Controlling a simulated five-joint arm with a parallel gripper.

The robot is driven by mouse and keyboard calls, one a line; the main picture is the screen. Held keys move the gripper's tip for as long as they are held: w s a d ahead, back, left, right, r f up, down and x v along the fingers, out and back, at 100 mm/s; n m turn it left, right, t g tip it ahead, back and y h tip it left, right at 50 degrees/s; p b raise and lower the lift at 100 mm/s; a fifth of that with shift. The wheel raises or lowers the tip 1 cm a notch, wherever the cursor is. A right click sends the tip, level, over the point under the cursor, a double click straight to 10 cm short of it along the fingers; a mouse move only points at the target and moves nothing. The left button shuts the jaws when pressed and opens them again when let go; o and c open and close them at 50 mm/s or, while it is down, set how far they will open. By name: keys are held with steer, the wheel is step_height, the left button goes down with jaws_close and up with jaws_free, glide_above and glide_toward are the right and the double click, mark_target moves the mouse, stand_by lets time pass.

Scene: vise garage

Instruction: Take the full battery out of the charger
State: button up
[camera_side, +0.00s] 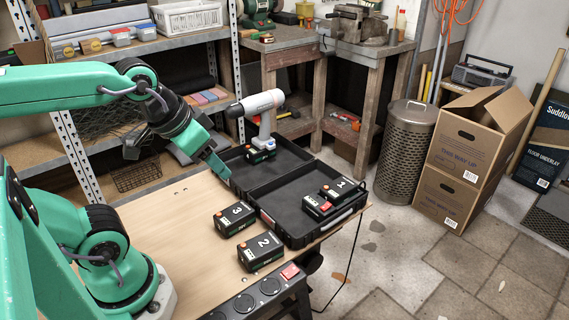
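A black battery marked 1 (342,189) sits in the right part of the open black case (283,181), next to a black unit with a red top (318,206). This looks like the charger, but I cannot tell exactly how the battery joins it. A black battery marked 3 (235,218) and one marked 2 (261,251) stand on the wooden table in front of the case. My green gripper (214,164) hangs at the left edge of the case, well apart from the batteries. It holds nothing that I can see; its jaw opening is unclear.
A grey drill (260,118) stands upright at the case's back half. A power strip (256,297) with a red switch lies at the table's front edge. The wooden table (180,240) is clear left of the batteries. A cable hangs off the right edge.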

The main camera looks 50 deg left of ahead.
steer(key=o, duration=1)
